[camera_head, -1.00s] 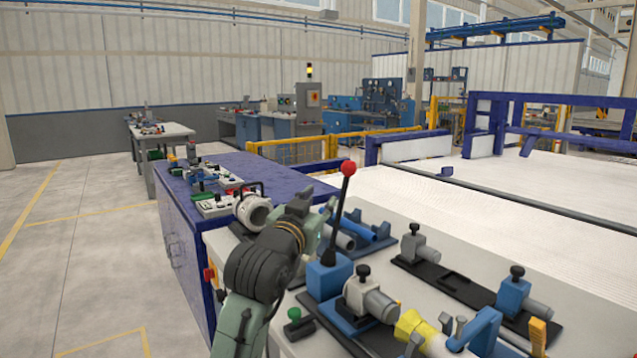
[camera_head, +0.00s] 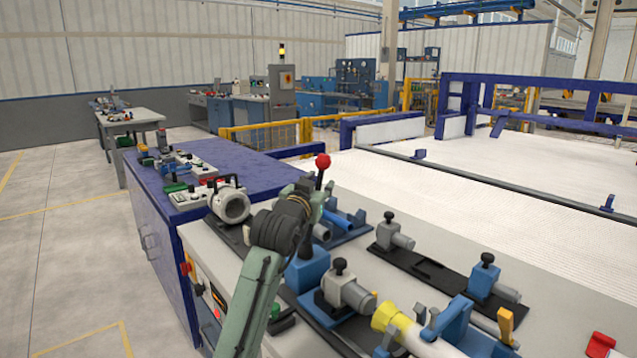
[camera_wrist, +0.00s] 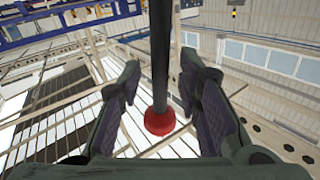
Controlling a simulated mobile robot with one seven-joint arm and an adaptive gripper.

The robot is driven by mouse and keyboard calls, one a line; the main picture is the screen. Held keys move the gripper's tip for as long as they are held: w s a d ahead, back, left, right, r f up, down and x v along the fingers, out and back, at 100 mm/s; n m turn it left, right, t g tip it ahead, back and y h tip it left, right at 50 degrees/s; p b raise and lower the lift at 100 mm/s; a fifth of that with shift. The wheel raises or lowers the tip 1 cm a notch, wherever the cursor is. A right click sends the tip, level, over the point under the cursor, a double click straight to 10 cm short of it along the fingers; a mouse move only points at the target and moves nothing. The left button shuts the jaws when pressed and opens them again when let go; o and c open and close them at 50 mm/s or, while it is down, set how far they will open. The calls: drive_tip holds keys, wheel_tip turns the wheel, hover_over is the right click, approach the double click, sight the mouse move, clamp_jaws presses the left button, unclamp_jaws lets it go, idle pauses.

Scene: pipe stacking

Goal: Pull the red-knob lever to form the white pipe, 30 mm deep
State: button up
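The lever has a red knob (camera_head: 323,160) on a dark shaft that rises from a blue block (camera_head: 306,272) on the bench. My gripper (camera_head: 318,198) is at the lever's upper part, and its fingers are hard to make out in the head view. In the wrist view my gripper (camera_wrist: 160,68) is open. The black shaft (camera_wrist: 160,45) and red knob (camera_wrist: 160,122) appear between the spread fingers, with a gap on each side. The white pipe (camera_head: 425,342) lies at the front of the bench with its yellow flared end (camera_head: 387,316) facing the grey cylinder (camera_head: 350,294).
Black-knobbed clamps (camera_head: 389,234) stand on a dark rail behind the lever. A blue pipe (camera_head: 337,223) lies in a blue fixture close behind my gripper.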

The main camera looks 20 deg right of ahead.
clamp_jaws()
idle(0.4)
idle(0.5)
